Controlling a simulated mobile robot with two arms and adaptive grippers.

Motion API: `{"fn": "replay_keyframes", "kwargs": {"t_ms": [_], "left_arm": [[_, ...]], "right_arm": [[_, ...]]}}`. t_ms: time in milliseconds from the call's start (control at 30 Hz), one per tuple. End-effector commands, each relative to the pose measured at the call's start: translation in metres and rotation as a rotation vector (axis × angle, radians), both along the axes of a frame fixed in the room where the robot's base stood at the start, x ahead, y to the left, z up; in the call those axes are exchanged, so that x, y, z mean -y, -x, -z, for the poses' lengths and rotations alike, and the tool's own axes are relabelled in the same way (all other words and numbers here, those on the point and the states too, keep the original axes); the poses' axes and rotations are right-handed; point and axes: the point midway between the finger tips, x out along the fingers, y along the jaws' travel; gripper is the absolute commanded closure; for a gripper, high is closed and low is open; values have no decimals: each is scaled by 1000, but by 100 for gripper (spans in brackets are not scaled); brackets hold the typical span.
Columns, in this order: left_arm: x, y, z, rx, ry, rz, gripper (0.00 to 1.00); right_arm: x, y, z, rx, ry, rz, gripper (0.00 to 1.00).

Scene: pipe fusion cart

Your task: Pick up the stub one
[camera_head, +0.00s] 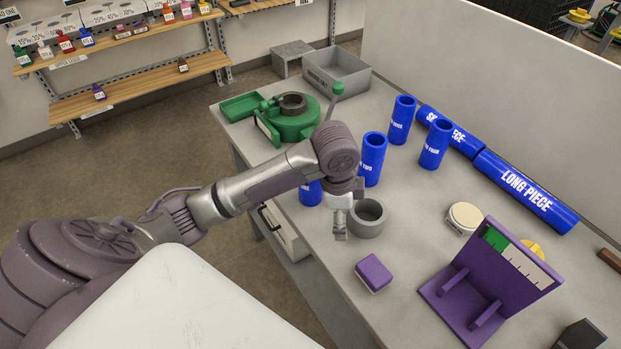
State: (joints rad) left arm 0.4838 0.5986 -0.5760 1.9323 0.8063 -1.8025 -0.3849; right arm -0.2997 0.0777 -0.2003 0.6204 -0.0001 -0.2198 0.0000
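Several short blue tubes stand upright on the table. One blue tube (311,194) is mostly hidden behind my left arm, so its label cannot be read; it may be stub one. Another tube with a label ending in "TWO" (373,160) stands to its right. A tube labelled "FOUR" (434,144) and one more blue tube (402,120) stand farther back. My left gripper (340,234) points down at the table's near left side, to the right of the partly hidden tube. It overlaps the left edge of a grey cup (367,218). Its finger opening is unclear. My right gripper is out of view.
A green clamp machine (290,122) and a grey bin (338,76) stand at the back. Blue pipes, including "LONG PIECE" (524,192), lie along the wall. A purple block (373,273), a purple stand (487,291) and a round cream disc (464,217) are at the front right.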

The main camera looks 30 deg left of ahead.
Motion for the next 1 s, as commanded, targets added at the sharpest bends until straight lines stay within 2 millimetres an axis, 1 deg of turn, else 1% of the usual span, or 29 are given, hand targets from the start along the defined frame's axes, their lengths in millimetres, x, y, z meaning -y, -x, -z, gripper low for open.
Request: {"fn": "replay_keyframes", "kwargs": {"t_ms": [33, 100, 200, 300, 400, 500, 567, 633, 900, 1000], "left_arm": [[-22, -21, -22, -2, -41, 21, 6], [-46, -36, -47, -28, -76, 50, 6], [-75, -51, -80, -60, -102, 67, 6], [-100, -60, -111, -83, -111, 69, 6], [-118, -64, -135, -98, -109, 67, 6], [-128, -65, -147, -105, -104, 67, 6], [-131, -65, -148, -110, -102, 67, 6], [-132, -65, -140, -113, -100, 66, 6], [-130, -64, -89, -113, -101, 67, 6], [-130, -65, -75, -111, -100, 67, 6]], "right_arm": [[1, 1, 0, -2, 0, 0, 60], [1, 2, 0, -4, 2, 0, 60], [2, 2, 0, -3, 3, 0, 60], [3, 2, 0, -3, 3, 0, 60], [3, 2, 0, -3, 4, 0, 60], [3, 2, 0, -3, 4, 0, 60], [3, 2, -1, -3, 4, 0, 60], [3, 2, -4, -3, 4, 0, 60], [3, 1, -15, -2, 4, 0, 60], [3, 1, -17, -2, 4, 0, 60]]}}
